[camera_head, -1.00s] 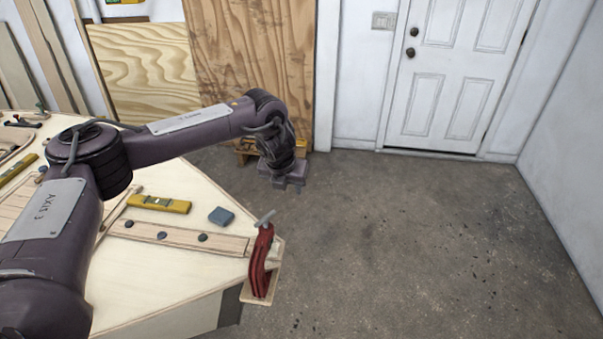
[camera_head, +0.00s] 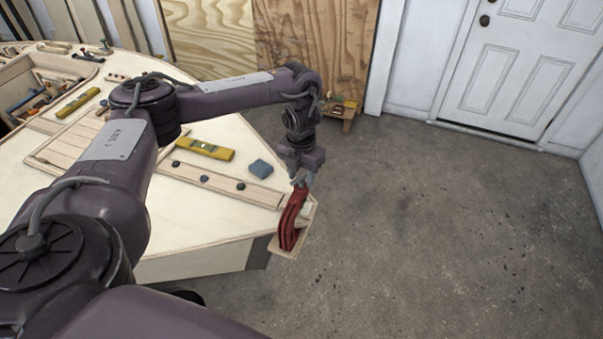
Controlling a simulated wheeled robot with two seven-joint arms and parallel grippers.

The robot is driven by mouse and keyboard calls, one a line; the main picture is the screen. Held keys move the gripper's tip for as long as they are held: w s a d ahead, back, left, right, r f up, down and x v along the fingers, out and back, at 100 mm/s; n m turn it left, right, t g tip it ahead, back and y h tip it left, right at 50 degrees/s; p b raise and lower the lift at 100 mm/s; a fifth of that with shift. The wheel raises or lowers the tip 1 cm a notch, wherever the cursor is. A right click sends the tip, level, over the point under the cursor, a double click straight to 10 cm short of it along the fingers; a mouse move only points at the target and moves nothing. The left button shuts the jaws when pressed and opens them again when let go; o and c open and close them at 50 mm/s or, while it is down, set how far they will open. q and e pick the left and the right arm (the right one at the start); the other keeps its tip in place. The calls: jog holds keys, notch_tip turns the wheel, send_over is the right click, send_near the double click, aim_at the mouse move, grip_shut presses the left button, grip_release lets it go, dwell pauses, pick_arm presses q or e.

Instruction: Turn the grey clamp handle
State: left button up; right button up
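A red clamp (camera_head: 292,220) stands at the pointed end of the plywood hull (camera_head: 180,240), at its corner edge. Its grey handle is at the top of the red body, and my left gripper (camera_head: 300,180) mostly hides it. The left gripper points down directly over the clamp, with its fingertips at or very near the handle. The fingers are too small and overlapped to tell whether they are open or shut, or touching the handle. My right gripper is not in view.
A yellow level (camera_head: 205,150), a blue-grey block (camera_head: 260,168) and a wooden strip with dark knobs (camera_head: 241,186) lie on the hull near the clamp. A small wooden stand (camera_head: 347,112) is on the floor behind. The concrete floor (camera_head: 440,230) to the right is clear.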

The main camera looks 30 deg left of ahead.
pick_arm(q)
grip_shut()
jog(key=shift+n, duration=0.3)
jog(key=n+p, duration=0.2)
jog(key=n, duration=0.2)
jog(key=shift+n+p, duration=0.75)
jog(key=shift+n, duration=1.35)
